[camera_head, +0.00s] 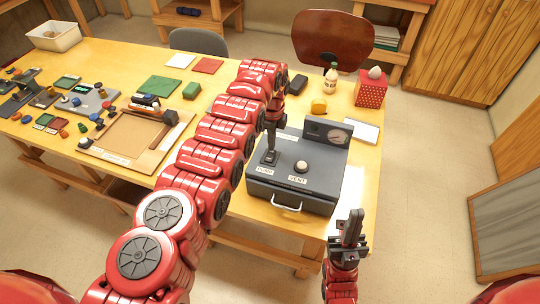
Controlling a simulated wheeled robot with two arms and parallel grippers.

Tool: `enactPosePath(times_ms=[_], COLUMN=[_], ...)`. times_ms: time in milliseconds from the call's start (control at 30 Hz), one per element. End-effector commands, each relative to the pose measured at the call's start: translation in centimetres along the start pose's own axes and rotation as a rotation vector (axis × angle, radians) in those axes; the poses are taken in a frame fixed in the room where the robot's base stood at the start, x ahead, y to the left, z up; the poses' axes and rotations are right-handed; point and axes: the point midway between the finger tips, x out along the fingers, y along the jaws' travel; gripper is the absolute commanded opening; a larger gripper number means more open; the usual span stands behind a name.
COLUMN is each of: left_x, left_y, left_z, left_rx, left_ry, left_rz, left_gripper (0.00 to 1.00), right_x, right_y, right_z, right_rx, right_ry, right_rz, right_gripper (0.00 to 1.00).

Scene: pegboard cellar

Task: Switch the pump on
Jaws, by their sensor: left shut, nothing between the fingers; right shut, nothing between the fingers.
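The pump unit is a dark grey box (318,190) near the table's front right edge. A black switch (270,156) stands on its top left beside a label that seems to read PUMP. A pale round knob (301,166) sits above a VENT label, and a dial gauge (338,135) is on the raised back panel. My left gripper (271,133) is shut, pointing down at the switch; whether it touches is unclear, as dark parts overlap. My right gripper (352,214) is shut and empty, in front of the box's right corner, off the table edge.
A parts tray (128,140) lies left of my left arm. A yellow object (319,106), a bottle (330,78), a red dotted box (371,90) and a white card (361,131) stand behind the unit. A chair (333,40) is beyond the table.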

Motion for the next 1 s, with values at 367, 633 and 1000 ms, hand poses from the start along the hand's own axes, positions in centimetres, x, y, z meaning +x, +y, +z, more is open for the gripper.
enactPosePath(times_ms=[367, 633, 1000], left_x=[0.04, 0.41, 0.96], left_y=[0.00, -0.01, 0.00], left_z=[0.00, 0.01, 0.01], left_rx=[0.000, 0.000, 0.000], left_ry=[0.000, 0.000, 0.000], left_rz=[0.000, 0.000, 0.000], left_gripper=[0.00, 0.00, 0.00], right_x=[-0.04, -0.43, -0.97], right_y=[0.00, -0.02, -0.05], right_z=[0.01, 0.08, 0.16], right_rx=[0.000, 0.000, 0.000], right_ry=[0.000, 0.000, 0.000], right_rz=[0.000, 0.000, 0.000], right_gripper=[0.00, 0.00, 0.00])
